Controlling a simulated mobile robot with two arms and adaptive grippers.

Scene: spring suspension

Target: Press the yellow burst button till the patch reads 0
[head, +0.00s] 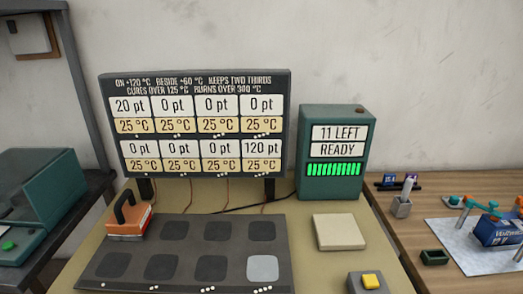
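The yellow button (372,281) sits on a small grey box (356,287) at the bottom edge of the head view, partly cut off. A dark board (195,83) shows eight readings: 20 pt at the top left, 120 pt at the bottom right, 0 pt elsewhere, all at 25 °C. A dark plate (205,249) bears two rows of patches; the front right patch (262,268) is pale grey, the other visible ones dark. A teal box (354,187) reads 11 LEFT and READY above a row of lit green bars. Neither gripper is in view.
An orange block with a dark handle (127,227) stands on the plate's back left corner. A cream pad (341,232) lies between plate and right table edge. A teal machine (45,200) stands at left; a wooden table (405,234) with small items is at right.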

